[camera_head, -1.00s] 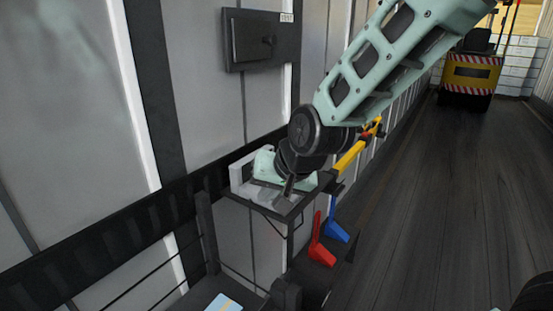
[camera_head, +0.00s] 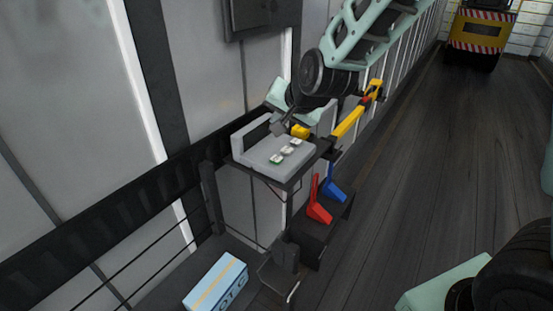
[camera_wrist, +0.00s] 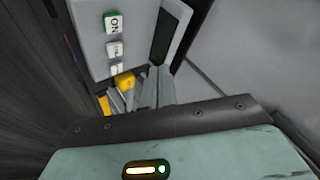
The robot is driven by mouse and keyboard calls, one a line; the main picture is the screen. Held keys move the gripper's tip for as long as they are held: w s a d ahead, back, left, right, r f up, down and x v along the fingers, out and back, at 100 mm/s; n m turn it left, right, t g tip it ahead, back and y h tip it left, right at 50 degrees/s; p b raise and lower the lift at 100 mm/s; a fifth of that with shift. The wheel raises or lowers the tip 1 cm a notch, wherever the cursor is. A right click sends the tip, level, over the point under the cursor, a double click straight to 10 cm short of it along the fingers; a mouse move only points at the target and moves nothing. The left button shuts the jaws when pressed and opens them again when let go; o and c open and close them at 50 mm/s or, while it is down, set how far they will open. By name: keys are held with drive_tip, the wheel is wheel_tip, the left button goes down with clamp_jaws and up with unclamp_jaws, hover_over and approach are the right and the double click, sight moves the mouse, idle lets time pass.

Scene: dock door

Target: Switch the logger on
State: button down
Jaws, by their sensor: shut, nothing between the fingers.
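The logger (camera_head: 258,152) is a pale grey box with a raised back part, sitting on a small dark wall shelf. A row of buttons runs along its top. The ON button (camera_head: 276,160) is white with green and nearest the front; it also shows with its label in the wrist view (camera_wrist: 112,22). A middle button (camera_wrist: 114,50) and a third button (camera_wrist: 117,70) follow; their labels are hard to read. My gripper (camera_head: 277,129) is shut and empty, over the logger's back part, apart from the ON button. Its fingertips are small and partly unclear in the wrist view.
A yellow block (camera_head: 300,131) is close beside my gripper. A yellow bar (camera_head: 350,122) runs along the wall to the right. Red (camera_head: 318,205) and blue (camera_head: 334,180) levers stand below the shelf. A labelled box (camera_head: 216,283) lies lower left.

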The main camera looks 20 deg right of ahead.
sight(278, 160)
wheel_tip(278, 160, down, 8)
drive_tip(key=b, duration=0.6)
drive_tip(key=shift+f, duration=0.15)
idle(1.6)
drive_tip(key=shift+f+b, duration=0.35)
drive_tip(key=shift+b, duration=0.25)
drive_tip(key=shift+f+b, duration=0.5)
drive_tip(key=shift+f, duration=0.05)
idle(0.4)
drive_tip(key=shift+r, duration=0.15)
drive_tip(key=shift+r+p, duration=0.75)
drive_tip(key=shift+r, duration=0.05)
wheel_tip(278, 160, up, 5)
drive_tip(key=p, duration=0.4)
drive_tip(key=shift+r, duration=0.1)
